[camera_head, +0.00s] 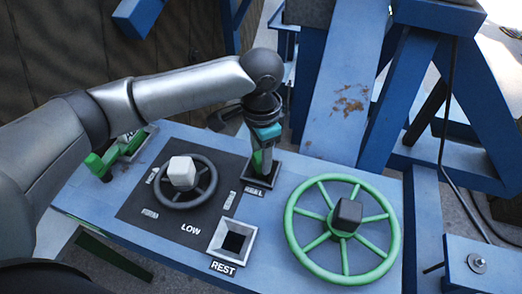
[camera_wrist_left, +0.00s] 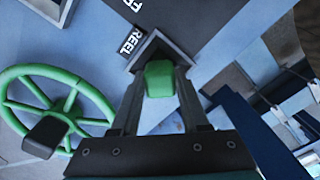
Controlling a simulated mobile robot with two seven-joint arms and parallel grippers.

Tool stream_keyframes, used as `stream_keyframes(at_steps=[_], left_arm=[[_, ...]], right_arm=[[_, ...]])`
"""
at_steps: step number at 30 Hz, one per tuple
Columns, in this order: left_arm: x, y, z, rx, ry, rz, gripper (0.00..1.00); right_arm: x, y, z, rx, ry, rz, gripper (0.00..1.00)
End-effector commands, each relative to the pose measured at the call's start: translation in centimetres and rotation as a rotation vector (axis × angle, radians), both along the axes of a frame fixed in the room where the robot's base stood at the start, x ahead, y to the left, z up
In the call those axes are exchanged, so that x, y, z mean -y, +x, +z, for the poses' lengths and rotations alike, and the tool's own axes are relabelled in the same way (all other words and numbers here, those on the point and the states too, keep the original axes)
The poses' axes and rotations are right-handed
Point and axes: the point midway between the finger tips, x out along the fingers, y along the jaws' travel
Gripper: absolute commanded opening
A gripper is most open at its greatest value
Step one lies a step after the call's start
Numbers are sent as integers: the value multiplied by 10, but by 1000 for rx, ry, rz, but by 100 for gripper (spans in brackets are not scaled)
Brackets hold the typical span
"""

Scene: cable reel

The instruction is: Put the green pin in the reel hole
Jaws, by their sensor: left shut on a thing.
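In the left wrist view the green pin (camera_wrist_left: 159,78) shows between the two fingertips (camera_wrist_left: 160,90). The reel hole's grey rim (camera_wrist_left: 142,54), labelled REEL, lies right beyond the pin's end. The fingers and pin cover much of the opening, so I cannot tell how deep the pin sits. My right gripper is out of view.
A square socket labelled REST (camera_head: 232,240) stands empty at the front. A green handwheel (camera_head: 292,228) is on the right. A dark wheel with a white knob (camera_head: 183,171) is on the panel. A green lever (camera_head: 97,163) is at the left. Blue frame beams (camera_head: 340,85) rise behind.

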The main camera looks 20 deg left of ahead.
Motion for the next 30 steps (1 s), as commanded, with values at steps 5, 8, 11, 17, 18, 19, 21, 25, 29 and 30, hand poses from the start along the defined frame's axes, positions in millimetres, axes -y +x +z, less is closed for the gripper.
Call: stream_keyframes(at_steps=[5,8,11,17,18,19,21,25,29,30], left_arm=[[0,0,-1,1,-1,0,0],[0,0,-1,2,-1,0,0],[0,0,-1,2,-1,0,0],[0,0,-1,1,-1,0,0],[0,0,-1,1,-1,0,0],[0,0,-1,1,-1,0,0],[0,0,-1,1,-1,0,0],[0,0,0,0,0,1,0],[0,0,-1,1,1,1,0],[0,0,-1,1,1,1,0]], right_arm=[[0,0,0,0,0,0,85],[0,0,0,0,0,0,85],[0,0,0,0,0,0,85],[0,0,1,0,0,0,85],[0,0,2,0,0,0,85],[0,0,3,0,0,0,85],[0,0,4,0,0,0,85],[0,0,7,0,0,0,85],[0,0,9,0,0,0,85],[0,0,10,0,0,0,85]])
